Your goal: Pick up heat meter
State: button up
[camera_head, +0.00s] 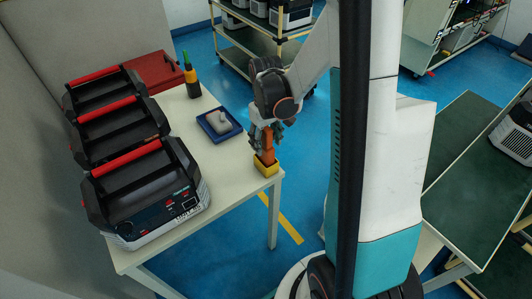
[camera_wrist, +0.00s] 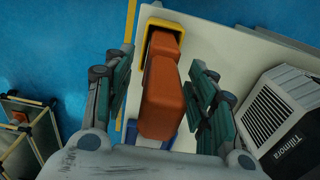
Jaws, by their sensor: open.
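The heat meter appears to be the orange block-like device (camera_head: 268,155) standing upright in a small yellow holder (camera_head: 266,168) at the table's right corner. In the wrist view the orange device (camera_wrist: 160,90) lies between my two fingers, its far end inside the yellow holder (camera_wrist: 176,24). My gripper (camera_head: 268,137) is directly above and around the device's upper part. In the wrist view my gripper (camera_wrist: 161,75) is open, with a visible gap between each finger pad and the device. The holder hides the device's lower end.
On the cream table (camera_head: 225,178), a blue tray (camera_head: 205,132) with a grey object sits behind the holder. Black toolbox-like units with red handles (camera_head: 120,133) line the left side.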

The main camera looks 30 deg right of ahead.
grip_shut()
jog(key=shift+r, duration=0.1)
